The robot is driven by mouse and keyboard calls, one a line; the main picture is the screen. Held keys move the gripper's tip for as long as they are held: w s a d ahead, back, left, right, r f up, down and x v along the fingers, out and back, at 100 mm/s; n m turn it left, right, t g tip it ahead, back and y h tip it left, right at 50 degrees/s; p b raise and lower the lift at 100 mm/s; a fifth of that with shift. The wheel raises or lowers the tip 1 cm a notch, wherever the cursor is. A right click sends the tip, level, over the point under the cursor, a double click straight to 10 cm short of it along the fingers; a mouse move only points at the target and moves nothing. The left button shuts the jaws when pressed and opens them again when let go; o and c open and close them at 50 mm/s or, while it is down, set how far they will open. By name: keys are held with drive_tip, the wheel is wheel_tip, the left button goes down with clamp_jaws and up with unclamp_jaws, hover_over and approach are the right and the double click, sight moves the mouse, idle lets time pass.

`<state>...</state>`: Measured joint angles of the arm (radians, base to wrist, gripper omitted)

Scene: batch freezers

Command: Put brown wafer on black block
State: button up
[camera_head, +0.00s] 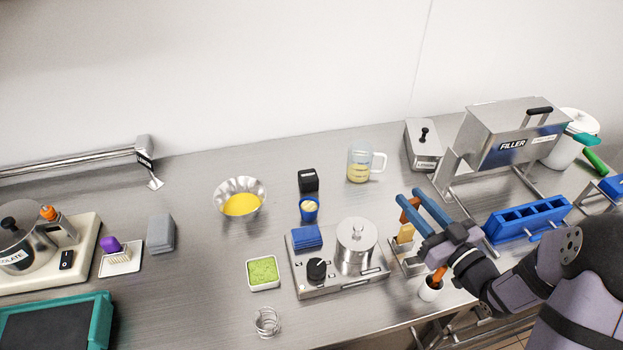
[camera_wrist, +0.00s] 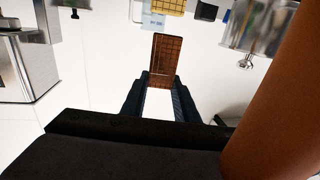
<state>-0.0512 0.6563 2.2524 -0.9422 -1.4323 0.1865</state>
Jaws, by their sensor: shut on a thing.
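The brown wafer (camera_wrist: 165,60) is a thin, dark brown slab with a grid pattern. My gripper (camera_wrist: 162,84) is shut on its lower end in the wrist view, with the rest sticking out past the fingertips. In the head view the wafer (camera_head: 408,212) shows as a small brown patch between the blue fingers of my gripper (camera_head: 408,195), raised above the counter. The black block (camera_head: 308,180) stands at the back middle of the counter, left of my gripper and apart from it. A pale label is on its front.
A blue cup (camera_head: 310,210) stands right in front of the black block. A glass jug (camera_head: 361,163) is right of the block, and a steel pot (camera_head: 356,245) is on a hotplate nearer me. A yellow-filled bowl (camera_head: 240,200) is to the left. Blue moulds (camera_head: 527,220) are at right.

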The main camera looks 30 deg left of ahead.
drive_tip(key=w+a+r+n+g+y+b, duration=0.1)
drive_tip(key=w+a+n+g+b, duration=0.1)
drive_tip(key=a, duration=0.8)
drive_tip(key=w+a+r+n+g+y+b, duration=0.1)
drive_tip(key=a+g+b, duration=0.3)
drive_tip(key=a, duration=0.6)
drive_tip(key=w+a+r+n+g+y+b, duration=0.1)
drive_tip(key=w+a+r+n+g+b, duration=0.1)
drive_tip(key=a, duration=0.8)
drive_tip(key=shift+w+a+r+n+g+b, duration=0.25)
drive_tip(key=shift+w+r+n+g+b, duration=0.1)
drive_tip(key=shift+r+n+g+b, duration=0.5)
hover_over(310, 176)
drive_tip(key=shift+f+p, duration=0.35)
drive_tip(key=shift+f, duration=4.7)
drive_tip(key=shift+f, duration=0.2)
drive_tip(key=o, duration=1)
